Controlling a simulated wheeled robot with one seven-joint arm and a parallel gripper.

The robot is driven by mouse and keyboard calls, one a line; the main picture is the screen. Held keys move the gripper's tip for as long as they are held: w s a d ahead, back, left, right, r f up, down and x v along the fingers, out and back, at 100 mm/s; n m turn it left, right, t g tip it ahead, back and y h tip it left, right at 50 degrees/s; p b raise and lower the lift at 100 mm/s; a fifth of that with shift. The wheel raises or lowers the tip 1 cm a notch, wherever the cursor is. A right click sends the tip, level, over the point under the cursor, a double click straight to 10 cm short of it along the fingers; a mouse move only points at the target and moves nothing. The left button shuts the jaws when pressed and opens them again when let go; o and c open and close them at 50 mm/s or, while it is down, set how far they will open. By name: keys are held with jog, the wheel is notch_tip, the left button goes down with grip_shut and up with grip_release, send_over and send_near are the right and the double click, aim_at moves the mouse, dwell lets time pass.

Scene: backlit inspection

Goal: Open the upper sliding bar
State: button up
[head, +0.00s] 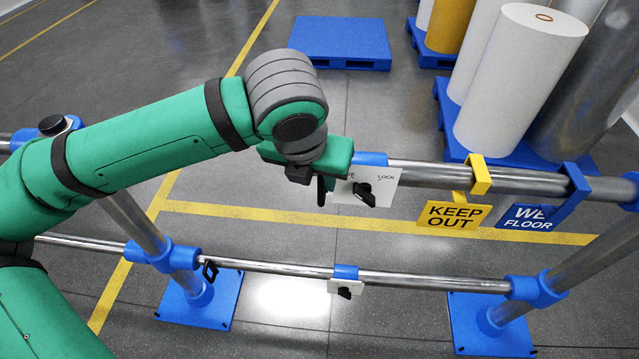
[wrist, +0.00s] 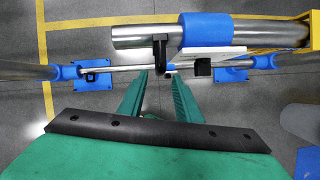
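The upper sliding bar (head: 430,173) is a thick steel tube running right from my gripper. In the wrist view the bar (wrist: 140,36) shows a bare left end and passes through a blue collar (wrist: 208,28). A black handle (wrist: 160,52) hangs from it; it also shows in the head view (head: 321,190). A white lock plate (head: 350,186) marked LOCK carries a black knob (head: 365,194), tilted. My gripper (wrist: 154,76) is open, its two green fingers apart, just below the handle in the wrist view. Whether they touch it I cannot tell. In the head view my gripper (head: 325,160) partly covers the bar.
A thinner lower bar (head: 430,281) has its own handle (head: 210,270) and lock plate (head: 345,288). Yellow KEEP OUT (head: 453,214) and blue FLOOR (head: 535,217) signs hang right. Blue-footed posts stand either side. White rolls (head: 520,80) stand behind right.

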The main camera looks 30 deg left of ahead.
jog(key=shift+v, duration=1.9)
